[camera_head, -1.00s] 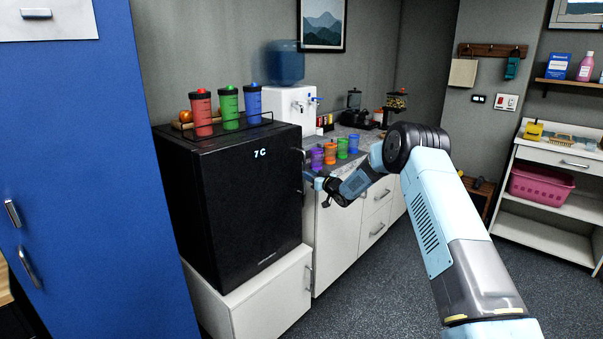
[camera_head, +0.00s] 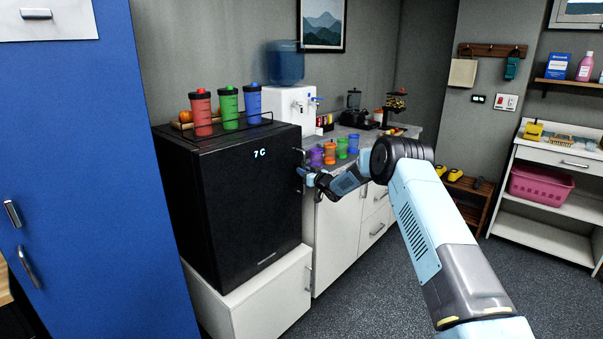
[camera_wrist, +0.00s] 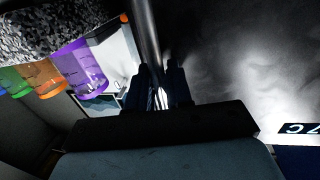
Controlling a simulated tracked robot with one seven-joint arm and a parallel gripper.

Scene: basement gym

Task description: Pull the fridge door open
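The black fridge (camera_head: 245,205) stands on a white cabinet at left of centre, its door shut and showing "7 C". Its upright metal handle (camera_wrist: 145,28) runs down between my gripper's dark fingers in the wrist view. My gripper (camera_head: 303,174) is at the fridge's right front edge, beside the handle. In the wrist view, my gripper (camera_wrist: 161,88) has one finger on each side of the bar with a narrow gap. Whether the fingers press on the bar is too dark to tell.
Purple, orange, green and blue cups (camera_head: 329,152) stand on the counter close behind my gripper; the purple cup (camera_wrist: 82,70) is nearest. Several bottles (camera_head: 228,107) stand on the fridge. A blue locker (camera_head: 100,180) is at left. The floor in front (camera_head: 370,290) is clear.

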